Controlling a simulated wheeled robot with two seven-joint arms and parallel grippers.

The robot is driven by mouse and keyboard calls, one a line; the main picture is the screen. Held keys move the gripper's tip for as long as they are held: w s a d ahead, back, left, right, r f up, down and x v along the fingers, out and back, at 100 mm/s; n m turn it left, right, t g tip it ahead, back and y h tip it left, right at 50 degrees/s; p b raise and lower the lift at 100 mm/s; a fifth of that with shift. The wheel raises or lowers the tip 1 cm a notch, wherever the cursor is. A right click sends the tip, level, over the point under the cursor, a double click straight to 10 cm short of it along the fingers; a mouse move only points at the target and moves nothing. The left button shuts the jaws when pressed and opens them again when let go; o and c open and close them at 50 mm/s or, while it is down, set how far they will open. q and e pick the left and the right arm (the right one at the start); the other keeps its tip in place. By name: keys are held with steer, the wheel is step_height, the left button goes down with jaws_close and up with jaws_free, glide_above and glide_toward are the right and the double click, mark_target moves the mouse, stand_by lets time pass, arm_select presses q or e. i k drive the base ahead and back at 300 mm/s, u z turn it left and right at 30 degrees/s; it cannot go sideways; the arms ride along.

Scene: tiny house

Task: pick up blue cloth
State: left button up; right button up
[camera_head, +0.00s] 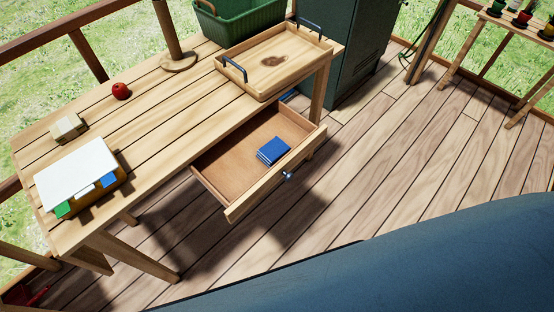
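The blue cloth (273,151) is a small folded square. It lies inside the open drawer (235,165) of the wooden table, toward the drawer's right end. Nothing covers it from above. The drawer is pulled out toward the lower right and has a small metal knob (287,176) on its front. Neither of my grippers shows in the head view.
On the table (165,100) are a wooden tray (262,87) with a brown stain, a green crate (240,22), a red apple (121,91), a small block (68,127) and a white-topped box (76,174). A dark cabinet (345,45) stands behind. The plank floor in front is clear.

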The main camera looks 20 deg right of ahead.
mark_target(275, 150)
steer(key=u, duration=0.05)
steer(key=k, duration=0.35)
steer(key=z, duration=0.85)
steer(key=i, duration=0.75)
steer(key=u, duration=0.35)
